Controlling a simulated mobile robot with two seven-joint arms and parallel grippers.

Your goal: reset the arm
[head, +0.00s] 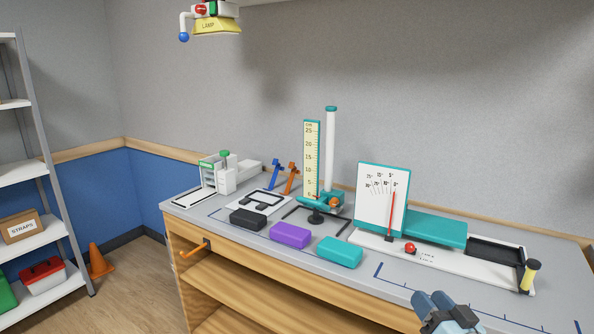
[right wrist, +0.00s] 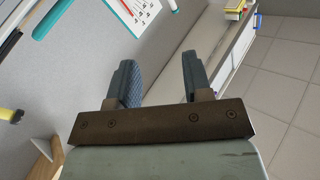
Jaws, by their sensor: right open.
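My right gripper (head: 440,302) shows at the bottom edge of the head view, in front of the bench (head: 375,277). It also shows in the right wrist view (right wrist: 158,72), where its two blue-grey fingers stand well apart with nothing between them. It is open and empty and looks clear of the bench things. Most of my right arm is outside the head view. My left gripper is not in view.
On the bench stand black (head: 248,219), purple (head: 290,235) and teal (head: 340,252) blocks, a scale with a white tube (head: 330,150), and a dial board (head: 380,195).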

